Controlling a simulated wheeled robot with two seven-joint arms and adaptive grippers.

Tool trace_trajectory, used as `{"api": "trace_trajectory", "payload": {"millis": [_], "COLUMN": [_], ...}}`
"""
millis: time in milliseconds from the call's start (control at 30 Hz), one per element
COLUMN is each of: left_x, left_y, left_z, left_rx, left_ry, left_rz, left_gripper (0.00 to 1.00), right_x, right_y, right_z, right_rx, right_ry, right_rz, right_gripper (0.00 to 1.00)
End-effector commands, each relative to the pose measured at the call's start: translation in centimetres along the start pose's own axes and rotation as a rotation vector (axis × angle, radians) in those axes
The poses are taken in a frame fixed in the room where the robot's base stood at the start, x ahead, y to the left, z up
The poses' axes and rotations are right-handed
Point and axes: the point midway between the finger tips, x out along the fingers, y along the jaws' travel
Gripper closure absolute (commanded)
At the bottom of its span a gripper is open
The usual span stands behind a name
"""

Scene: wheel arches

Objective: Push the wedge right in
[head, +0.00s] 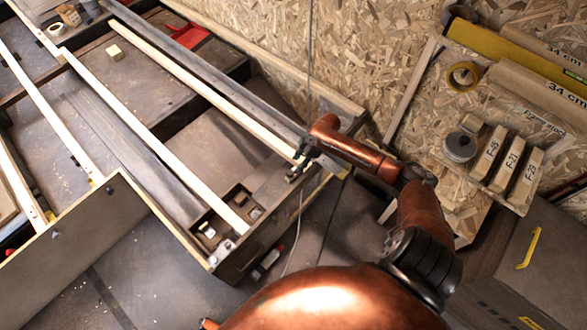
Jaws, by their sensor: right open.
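My right gripper (296,172) is small and dark in the head view, at the end of the copper arm reaching in from the lower right. It is open, over the right end of the long wooden frame (262,232), close to the end of a pale wooden strip (215,95). I cannot tell whether it touches anything. No piece can be made out for certain as the wedge. Small pale wood pieces (209,232) sit in the frame's near corner box, left of the gripper. A small pale block (115,52) lies farther back inside the frame. My left gripper is out of view.
A chipboard wall (270,40) stands behind the frame. A shelf at right holds labelled blocks (508,165), a tape roll (463,76) and a grey round spool (459,147). A red dustpan-like item (188,35) lies at the back. The floor (150,285) in front is mostly clear.

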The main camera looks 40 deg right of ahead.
Motion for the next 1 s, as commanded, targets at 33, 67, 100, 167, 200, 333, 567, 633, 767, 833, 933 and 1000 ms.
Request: {"api": "trace_trajectory", "payload": {"millis": [33, 67, 100, 167, 200, 333, 567, 633, 767, 833, 933, 1000], "left_x": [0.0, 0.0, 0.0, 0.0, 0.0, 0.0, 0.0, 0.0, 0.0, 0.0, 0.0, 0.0], "left_y": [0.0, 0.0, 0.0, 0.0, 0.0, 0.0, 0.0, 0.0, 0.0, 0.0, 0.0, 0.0], "left_z": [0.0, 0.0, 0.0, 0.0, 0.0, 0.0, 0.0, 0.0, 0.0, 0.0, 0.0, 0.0], "left_rx": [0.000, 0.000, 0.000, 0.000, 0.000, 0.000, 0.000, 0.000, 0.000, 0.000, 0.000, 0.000], "left_ry": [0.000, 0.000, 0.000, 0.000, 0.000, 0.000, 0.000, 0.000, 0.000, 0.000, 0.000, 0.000], "left_rz": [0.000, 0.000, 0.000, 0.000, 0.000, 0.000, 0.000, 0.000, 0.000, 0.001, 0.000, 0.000], "left_gripper": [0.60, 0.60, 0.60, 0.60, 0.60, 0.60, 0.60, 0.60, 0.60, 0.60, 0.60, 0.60], "right_x": [-1.0, -1.5, -2.1, -2.9, -3.3, -4.0, -4.2, -4.2, -4.2, -4.2, -4.2, -3.8], "right_y": [0.1, 0.0, 0.0, 0.1, 0.0, 0.0, 0.0, 0.0, 0.0, 0.0, 0.0, -0.6], "right_z": [0.1, 0.1, 0.1, 0.1, 0.1, 0.1, 0.1, 0.1, 0.0, 0.0, 0.0, 0.2], "right_rx": [0.000, 0.000, -0.001, 0.000, 0.000, 0.001, 0.002, 0.002, 0.002, 0.001, 0.002, 0.003], "right_ry": [-0.001, -0.001, -0.001, -0.001, -0.001, 0.000, 0.000, 0.000, 0.000, 0.000, 0.000, -0.003], "right_rz": [0.001, 0.001, 0.001, 0.001, 0.000, -0.001, 0.000, 0.000, 0.000, 0.000, -0.001, -0.007], "right_gripper": [0.59, 0.59, 0.59, 0.59, 0.59, 0.59, 0.59, 0.59, 0.59, 0.59, 0.59, 0.59]}}
